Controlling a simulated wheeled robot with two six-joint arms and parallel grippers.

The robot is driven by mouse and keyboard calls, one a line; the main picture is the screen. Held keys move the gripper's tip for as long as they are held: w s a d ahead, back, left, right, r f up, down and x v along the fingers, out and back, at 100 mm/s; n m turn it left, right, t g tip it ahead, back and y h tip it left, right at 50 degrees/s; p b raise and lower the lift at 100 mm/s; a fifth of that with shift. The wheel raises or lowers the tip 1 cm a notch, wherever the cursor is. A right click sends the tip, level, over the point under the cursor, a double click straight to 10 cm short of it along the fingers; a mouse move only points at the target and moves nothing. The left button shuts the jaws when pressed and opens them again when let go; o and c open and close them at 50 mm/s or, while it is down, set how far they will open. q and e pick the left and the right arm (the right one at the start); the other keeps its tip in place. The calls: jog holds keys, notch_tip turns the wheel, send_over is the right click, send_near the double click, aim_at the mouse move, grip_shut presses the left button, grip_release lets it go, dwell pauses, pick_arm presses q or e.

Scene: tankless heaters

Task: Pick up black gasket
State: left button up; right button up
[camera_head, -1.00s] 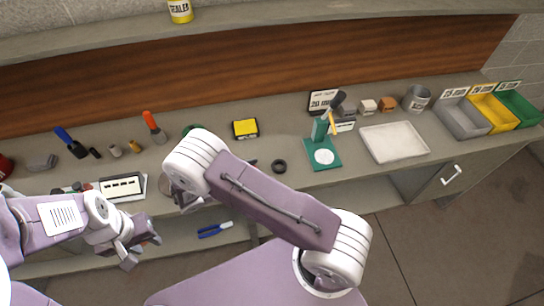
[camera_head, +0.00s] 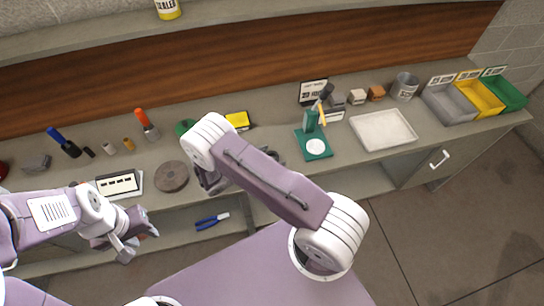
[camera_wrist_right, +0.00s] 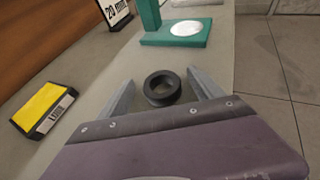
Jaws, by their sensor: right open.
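The black gasket (camera_wrist_right: 162,88) is a thick dark ring lying flat on the grey worktop in the right wrist view. My right gripper (camera_wrist_right: 161,80) is open, with one finger on each side of the gasket. I cannot tell whether the fingers touch it or how high they are above the worktop. In the head view my right forearm hides the gasket and most of that gripper. My left gripper (camera_head: 137,236) is in front of the worktop, its fingers apart and empty, far from the gasket.
A green stand (camera_head: 314,142) stands beyond the gasket, and a yellow-topped box (camera_wrist_right: 44,108) lies to its left. A white tray (camera_head: 383,130) and coloured bins (camera_head: 480,98) are further right.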

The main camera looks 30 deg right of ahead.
aim_at(269, 151)
jog(key=shift+s+a, duration=0.1)
jog(key=c, duration=1.5)
jog(key=shift+o, duration=0.2)
jog(key=shift+r, duration=0.15)
jog(key=shift+r, duration=0.25)
notch_tip(269, 151, up, 3)
jog(key=shift+f, duration=0.1)
jog(key=s+d+r+b, duration=0.1)
jog(key=s+d+r, duration=0.6)
jog(key=s, duration=0.2)
jog(key=shift+s+d+r+b, duration=0.15)
jog(key=shift+d+r+b, duration=0.05)
jog(key=shift+r+b, duration=0.1)
